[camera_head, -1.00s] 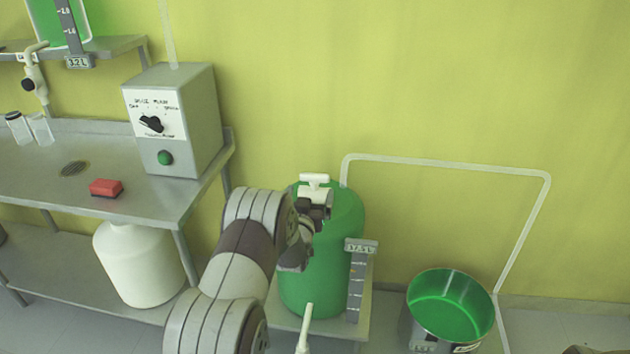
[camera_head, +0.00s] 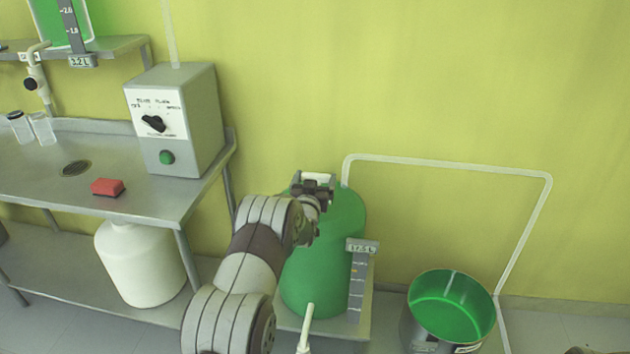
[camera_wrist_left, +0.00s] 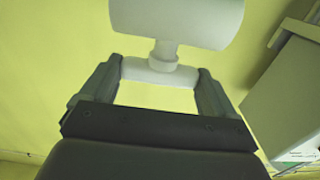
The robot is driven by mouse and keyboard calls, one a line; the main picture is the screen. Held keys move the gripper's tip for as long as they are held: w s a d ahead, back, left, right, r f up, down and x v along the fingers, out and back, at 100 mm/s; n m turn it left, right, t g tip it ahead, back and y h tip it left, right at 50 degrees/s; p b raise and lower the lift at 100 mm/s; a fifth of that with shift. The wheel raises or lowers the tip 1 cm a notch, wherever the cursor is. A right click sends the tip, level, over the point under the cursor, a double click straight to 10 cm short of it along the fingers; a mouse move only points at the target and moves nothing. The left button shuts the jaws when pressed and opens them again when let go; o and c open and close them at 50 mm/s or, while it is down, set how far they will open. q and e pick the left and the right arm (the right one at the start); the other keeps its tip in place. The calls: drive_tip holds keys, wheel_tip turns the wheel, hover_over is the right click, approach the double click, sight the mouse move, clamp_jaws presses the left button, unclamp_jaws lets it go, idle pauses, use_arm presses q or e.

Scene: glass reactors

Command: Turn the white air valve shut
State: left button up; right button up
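The white air valve (camera_head: 314,178) is on top of the green tank (camera_head: 325,262), partly hidden by my left gripper (camera_head: 312,187). In the left wrist view the white valve (camera_wrist_left: 175,22) shows large, with a broad cylindrical part, a short stem and a narrower crossbar. The crossbar lies between the two fingers of my left gripper (camera_wrist_left: 160,68). The fingers are spread apart, one at each end of the bar. I cannot tell whether they touch it. My right gripper is not in view.
A grey control box (camera_head: 172,119) stands on the metal table (camera_head: 60,185) at left, with a red block (camera_head: 107,187) near the table edge. A green-lined bucket (camera_head: 450,307) is on the right. A white pipe (camera_head: 440,163) runs along the wall from the tank.

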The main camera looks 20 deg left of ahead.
use_arm(q)
drive_tip(key=shift+a+f+m+h+b, duration=0.1)
drive_tip(key=shift+a+m+h+b, duration=0.05)
drive_tip(key=shift+m+h+b, duration=0.4)
drive_tip(key=shift+a+m+t+h, duration=0.15)
drive_tip(key=shift+m+t+h, duration=0.3)
drive_tip(key=shift+h, duration=0.7)
drive_tip(key=m+h, duration=0.1)
drive_tip(key=h, duration=0.1)
drive_tip(key=m+h, duration=0.2)
drive_tip(key=shift+a+g+b, duration=0.2)
drive_tip(key=shift+g+b, duration=0.15)
drive_tip(key=m+h, duration=0.1)
drive_tip(key=h, duration=0.1)
drive_tip(key=shift+m+g+h, duration=0.3)
drive_tip(key=shift+h, duration=0.1)
drive_tip(key=m+h+b, duration=0.1)
drive_tip(key=m+g+h+b, duration=0.1)
drive_tip(key=h, duration=0.1)
drive_tip(key=shift+w+a+f, duration=0.1)
drive_tip(key=shift+a+f, duration=0.05)
drive_tip(key=shift+a, duration=0.05)
drive_tip(key=shift+r+m+g+h+b, duration=0.2)
drive_tip(key=shift+m+g+h+b, duration=0.7)
drive_tip(key=shift+h+b, duration=0.25)
drive_tip(key=shift+r, duration=0.1)
